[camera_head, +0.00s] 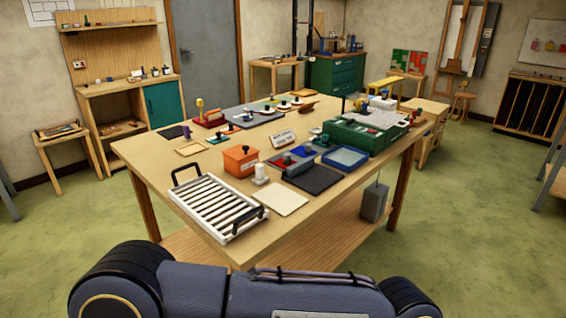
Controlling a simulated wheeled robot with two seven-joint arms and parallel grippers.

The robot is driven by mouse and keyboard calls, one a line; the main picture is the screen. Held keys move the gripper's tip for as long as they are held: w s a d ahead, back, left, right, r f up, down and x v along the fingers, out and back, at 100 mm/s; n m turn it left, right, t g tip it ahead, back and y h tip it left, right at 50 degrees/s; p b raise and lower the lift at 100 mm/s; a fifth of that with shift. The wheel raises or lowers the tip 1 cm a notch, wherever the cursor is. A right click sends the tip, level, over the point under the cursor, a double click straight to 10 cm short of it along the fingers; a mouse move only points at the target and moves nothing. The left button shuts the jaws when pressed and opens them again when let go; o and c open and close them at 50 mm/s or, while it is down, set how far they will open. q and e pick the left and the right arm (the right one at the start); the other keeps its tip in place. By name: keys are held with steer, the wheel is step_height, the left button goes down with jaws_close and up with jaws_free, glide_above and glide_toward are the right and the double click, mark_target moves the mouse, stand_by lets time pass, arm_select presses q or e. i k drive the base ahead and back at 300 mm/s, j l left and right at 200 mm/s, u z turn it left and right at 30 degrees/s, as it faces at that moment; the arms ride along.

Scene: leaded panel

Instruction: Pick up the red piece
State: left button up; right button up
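A small red piece (285,160) with a dark knob appears to lie on a dark grey holder (296,166) near the middle of the table, with a blue piece (304,152) beside it. A red block-like item (208,119) with a yellow-topped upright stands behind that. I cannot tell from this distance which of these is the red piece meant. Neither of my grippers is in view, and nothing is seen touching these things.
The wooden table (160,183) carries a white slatted rack (212,205) with dark handles, an orange box (240,161), a white bottle (261,174), a black mat (313,179), a blue-lined tray (345,157) and a green case (375,127). Bare wood shows at the left front edge.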

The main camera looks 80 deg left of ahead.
mark_target(284, 162)
steer(key=u, duration=2.9)
